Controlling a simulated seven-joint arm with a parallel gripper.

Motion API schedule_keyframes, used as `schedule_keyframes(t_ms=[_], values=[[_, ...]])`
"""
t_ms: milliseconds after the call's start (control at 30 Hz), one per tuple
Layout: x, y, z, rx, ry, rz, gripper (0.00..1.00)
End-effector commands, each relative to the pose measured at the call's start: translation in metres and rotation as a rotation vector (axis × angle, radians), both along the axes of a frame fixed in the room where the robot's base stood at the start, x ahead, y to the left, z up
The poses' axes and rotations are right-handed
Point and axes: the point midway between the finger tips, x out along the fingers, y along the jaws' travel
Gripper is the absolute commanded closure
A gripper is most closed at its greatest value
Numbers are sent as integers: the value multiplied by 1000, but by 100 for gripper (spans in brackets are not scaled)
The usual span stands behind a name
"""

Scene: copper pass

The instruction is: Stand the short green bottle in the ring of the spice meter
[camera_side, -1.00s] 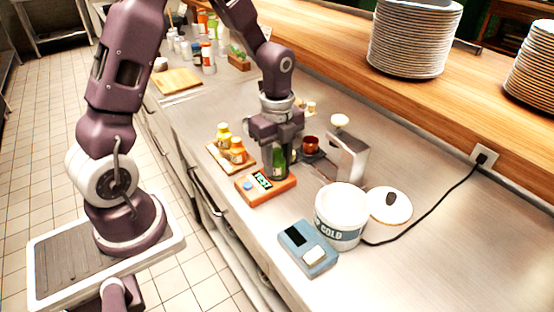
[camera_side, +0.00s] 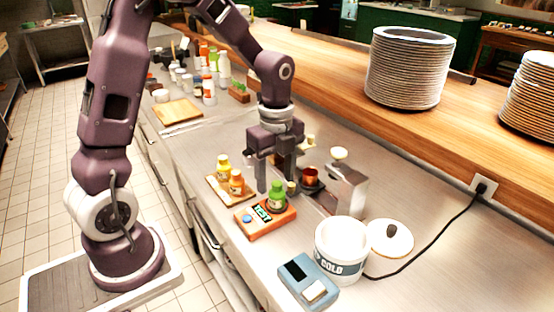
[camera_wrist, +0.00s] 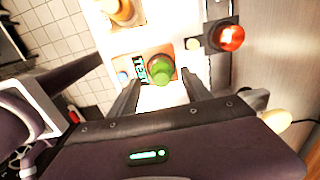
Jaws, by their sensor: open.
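The short green bottle (camera_side: 277,198) stands upright on the orange spice meter (camera_side: 262,223), at the right end of it, beside the meter's lit display.
Yellow and orange bottles (camera_side: 236,182) stand on a wooden board (camera_side: 222,192) left of the meter. A blue scale (camera_side: 307,283) and a white tub (camera_side: 340,250) stand in front.

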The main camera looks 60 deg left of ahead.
Motion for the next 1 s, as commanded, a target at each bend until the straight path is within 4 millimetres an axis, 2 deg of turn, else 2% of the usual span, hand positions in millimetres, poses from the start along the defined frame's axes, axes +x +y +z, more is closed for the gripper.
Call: schedule_keyframes(t_ms=[33,100,200,333,400,467,600,700,800,900,1000], values=[[1,0,16,2,-9,0,43],[2,0,34,1,-8,1,43],[2,-1,54,0,-8,1,43],[1,-1,69,0,-8,4,43],[-7,-6,81,10,-28,64,43],[-22,-14,97,23,-72,192,43],[-83,-39,135,-18,-243,689,43],[-128,-52,146,-135,-345,1053,43],[-160,-59,145,-269,-386,1330,43],[-177,-63,142,-359,-393,1486,43],[-181,-64,140,-386,-389,1536,43]])
